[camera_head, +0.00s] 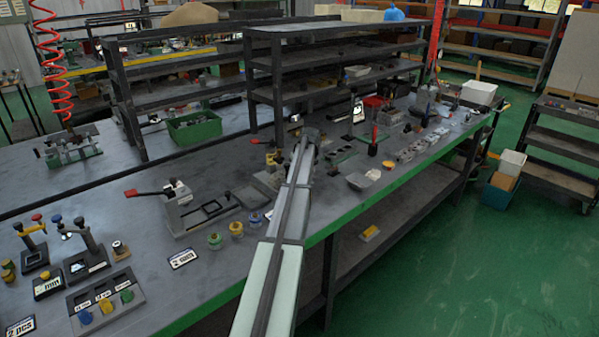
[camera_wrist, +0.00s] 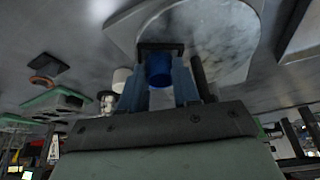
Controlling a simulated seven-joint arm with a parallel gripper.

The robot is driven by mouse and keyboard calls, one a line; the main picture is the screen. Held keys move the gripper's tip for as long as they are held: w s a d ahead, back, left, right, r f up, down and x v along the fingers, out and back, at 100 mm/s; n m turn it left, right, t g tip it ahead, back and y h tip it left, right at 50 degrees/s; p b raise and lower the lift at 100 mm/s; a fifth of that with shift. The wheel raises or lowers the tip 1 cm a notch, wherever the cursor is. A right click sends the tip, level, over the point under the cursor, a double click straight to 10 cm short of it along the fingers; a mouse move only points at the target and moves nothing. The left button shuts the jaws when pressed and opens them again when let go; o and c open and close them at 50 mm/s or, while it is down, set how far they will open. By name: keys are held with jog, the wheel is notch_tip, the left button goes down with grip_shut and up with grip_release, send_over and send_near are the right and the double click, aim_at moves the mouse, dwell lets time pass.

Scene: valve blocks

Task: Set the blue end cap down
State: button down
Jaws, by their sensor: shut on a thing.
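In the wrist view my gripper (camera_wrist: 159,82) is shut on the blue end cap (camera_wrist: 158,70), which sits between its two grey-blue fingers. A dark square-edged part shows right at the cap's far end; I cannot tell whether the cap touches it. A large pale round metal plate (camera_wrist: 225,40) lies just beyond the fingers. In the head view my arm reaches over the workbench (camera_head: 225,265), and its end is near the bench's middle. The fingers and the held cap are hidden there.
A grey tray with blue, yellow and green caps (camera_head: 105,303) stands at the lower left. A red-handled press (camera_head: 180,200) stands left of my arm, with several small caps (camera_head: 236,229) near it. A dark shelf rack (camera_head: 335,75) rises behind. Small trays and blocks crowd the bench right of my arm.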

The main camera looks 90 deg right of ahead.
jog(key=shift+f, duration=0.15)
jog(key=c, duration=0.8)
grip_release()
jog(key=v, duration=1.2)
